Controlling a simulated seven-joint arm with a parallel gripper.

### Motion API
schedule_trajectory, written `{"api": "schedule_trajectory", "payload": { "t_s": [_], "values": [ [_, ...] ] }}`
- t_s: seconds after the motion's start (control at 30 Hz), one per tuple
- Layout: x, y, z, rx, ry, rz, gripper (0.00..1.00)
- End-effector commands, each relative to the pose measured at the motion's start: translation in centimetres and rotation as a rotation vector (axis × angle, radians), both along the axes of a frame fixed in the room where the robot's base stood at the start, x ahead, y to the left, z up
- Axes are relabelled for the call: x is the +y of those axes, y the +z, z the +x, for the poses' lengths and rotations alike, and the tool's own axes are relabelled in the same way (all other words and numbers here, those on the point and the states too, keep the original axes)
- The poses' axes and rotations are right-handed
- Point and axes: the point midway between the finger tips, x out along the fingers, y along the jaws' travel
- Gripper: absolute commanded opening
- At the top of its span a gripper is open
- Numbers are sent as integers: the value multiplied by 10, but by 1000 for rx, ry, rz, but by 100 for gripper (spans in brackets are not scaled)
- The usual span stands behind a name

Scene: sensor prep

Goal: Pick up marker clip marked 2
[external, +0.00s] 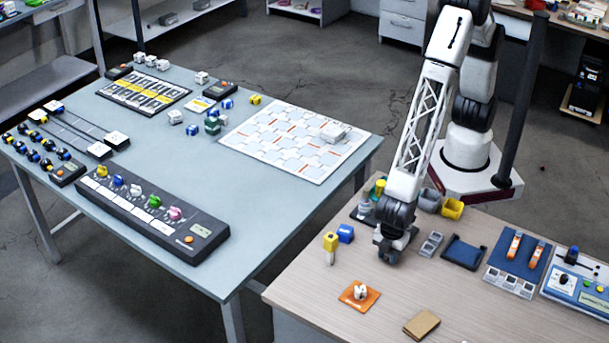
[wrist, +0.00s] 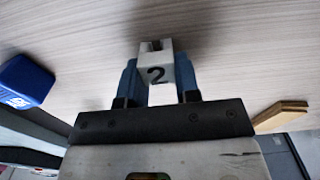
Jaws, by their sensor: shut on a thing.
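The marker clip (wrist: 156,68) is a small pale grey-white block with a black 2 on the face toward the wrist camera. My gripper (wrist: 157,78) is shut on it, with one blue finger on each side. The clip's top end has a dark notch. In the external view my gripper (external: 388,256) points down at the wooden table, left of its middle. The clip cannot be made out there. I cannot tell whether the clip touches the table or is just above it.
A blue block (external: 345,233) and a yellow-topped tool (external: 330,246) are left of my gripper. A grey holder (external: 431,244) and a dark blue tray (external: 464,252) are on the right. An orange pad (external: 359,295) and a tan block (external: 421,323) lie nearer the front edge.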

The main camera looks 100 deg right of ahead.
Motion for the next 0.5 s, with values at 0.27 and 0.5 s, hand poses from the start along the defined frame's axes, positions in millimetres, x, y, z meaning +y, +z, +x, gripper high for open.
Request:
{"api": "schedule_trajectory", "payload": {
  "t_s": [0.27,0.5],
  "values": [
    [0,16,0,-1,0,1,8],
    [0,49,0,-1,0,1,8]
  ]
}}
